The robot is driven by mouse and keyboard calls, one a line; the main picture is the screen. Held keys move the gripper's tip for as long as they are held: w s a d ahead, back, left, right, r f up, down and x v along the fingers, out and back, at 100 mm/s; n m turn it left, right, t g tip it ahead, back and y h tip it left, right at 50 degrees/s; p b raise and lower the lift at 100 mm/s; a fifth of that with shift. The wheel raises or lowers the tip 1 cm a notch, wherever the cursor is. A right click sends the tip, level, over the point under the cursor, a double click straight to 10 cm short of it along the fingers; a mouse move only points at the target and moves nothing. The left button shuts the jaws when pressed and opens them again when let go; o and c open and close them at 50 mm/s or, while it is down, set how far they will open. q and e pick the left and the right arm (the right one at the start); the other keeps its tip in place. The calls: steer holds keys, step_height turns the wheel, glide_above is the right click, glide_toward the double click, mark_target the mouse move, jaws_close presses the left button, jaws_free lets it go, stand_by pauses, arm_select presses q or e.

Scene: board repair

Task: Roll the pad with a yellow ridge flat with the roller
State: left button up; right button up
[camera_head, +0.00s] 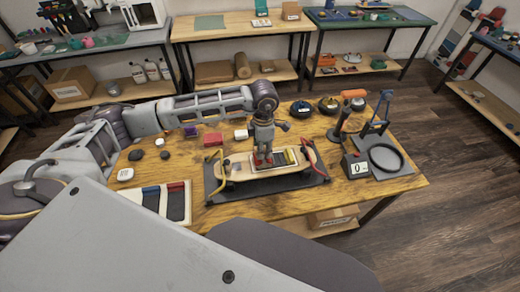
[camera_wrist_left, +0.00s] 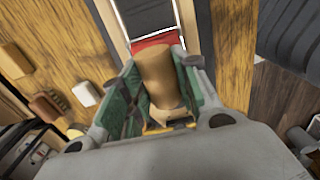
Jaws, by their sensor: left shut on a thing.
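My left gripper (camera_head: 264,152) comes down over the board's middle in the head view. In the left wrist view its green-lined fingers (camera_wrist_left: 155,95) are shut on a tan handle (camera_wrist_left: 162,72), which appears to be the roller's. A red part (camera_wrist_left: 155,43) shows at the handle's far end. The pale wooden board (camera_head: 240,170) lies on a black stand. The gripper partly hides the deck. Whether the roller touches the pad cannot be told. My right gripper is out of view.
A black tray (camera_head: 212,190) carries the board stand with red and yellow bent arms. To the right are a scale (camera_head: 355,166), a black ring (camera_head: 385,158) and an upright tool with an orange top (camera_head: 353,94). Small boxes and pucks lie to the left.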

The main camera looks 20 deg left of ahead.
arm_select(q)
steer(key=shift+w+d+b, duration=0.4)
steer(key=shift+w+d, duration=0.1)
steer(key=shift+d, duration=0.2)
steer(key=shift+d, duration=0.1)
steer(key=shift+w+d+f+b, duration=0.1)
steer(key=shift+w+d+b, duration=0.3)
steer(key=shift+d, duration=0.2)
steer(key=shift+w+d+f+b, duration=0.1)
steer(key=shift+w+d+b, duration=0.3)
steer(key=shift+d, duration=0.15)
steer(key=shift+r, duration=0.1)
step_height(320, 180, up, 7)
steer(key=p, duration=0.3)
stand_by(0.7)
stand_by(0.5)
